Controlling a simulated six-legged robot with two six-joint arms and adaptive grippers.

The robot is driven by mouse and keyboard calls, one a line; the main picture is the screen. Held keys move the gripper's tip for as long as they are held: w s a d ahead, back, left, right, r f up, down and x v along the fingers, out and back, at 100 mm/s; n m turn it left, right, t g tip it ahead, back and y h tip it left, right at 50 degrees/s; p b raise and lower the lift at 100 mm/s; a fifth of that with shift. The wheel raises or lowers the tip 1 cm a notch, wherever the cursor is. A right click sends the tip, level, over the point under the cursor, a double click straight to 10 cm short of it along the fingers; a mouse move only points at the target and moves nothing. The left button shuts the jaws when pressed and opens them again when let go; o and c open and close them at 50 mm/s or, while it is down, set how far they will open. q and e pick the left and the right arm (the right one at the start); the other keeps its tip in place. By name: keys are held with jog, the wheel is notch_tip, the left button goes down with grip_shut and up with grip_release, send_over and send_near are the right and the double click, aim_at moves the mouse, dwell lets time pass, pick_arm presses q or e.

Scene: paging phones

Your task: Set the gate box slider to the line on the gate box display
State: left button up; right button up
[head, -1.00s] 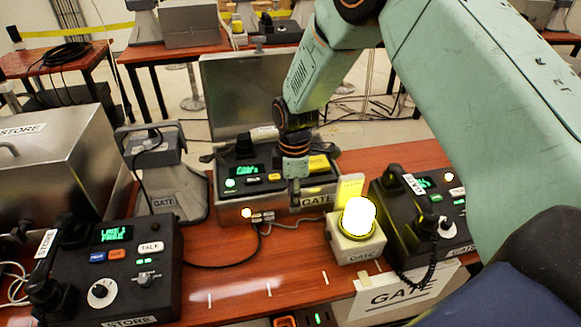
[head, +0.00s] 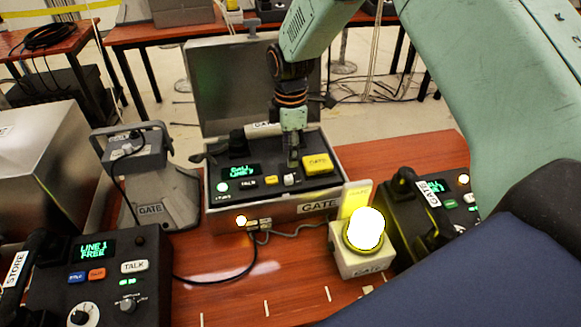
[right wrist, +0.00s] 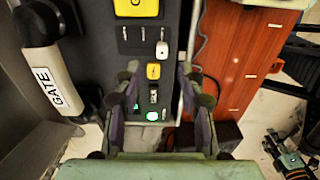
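The gate box (head: 318,207) is a grey open-lidded case with a black panel at the table's middle. Its green display (head: 240,171) reads "CALL LINE" and a character too small to read surely. The white slider knob (head: 289,180) sits on the panel; in the right wrist view the knob (right wrist: 162,50) is beside three short pale marks. My right gripper (head: 293,163) is above the panel, just behind the knob in the head view. In the right wrist view my right gripper (right wrist: 158,82) is open and empty, its fingers either side of the button row. My left gripper is out of view.
A lit lamp box (head: 362,259) stands right of the gate box, beside another black GATE phone (head: 447,200). A black STORE phone (head: 100,270) is at left front, a grey GATE speaker (head: 152,190) behind it. The front tabletop is mostly clear.

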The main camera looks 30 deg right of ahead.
aim_at(290, 177)
notch_tip(290, 177, down, 7)
jog(key=shift+s+a+f+b, duration=0.1)
jog(key=shift+s+f+b, duration=0.05)
jog(key=shift+b, duration=0.2)
jog(key=shift+f, duration=0.3)
jog(key=shift+s+a+r, duration=0.1)
jog(key=shift+r, duration=0.1)
jog(key=shift+c, duration=0.5)
jog(key=shift+w+f, duration=0.15)
jog(key=shift+w, duration=0.05)
jog(key=c, duration=0.4)
grip_shut()
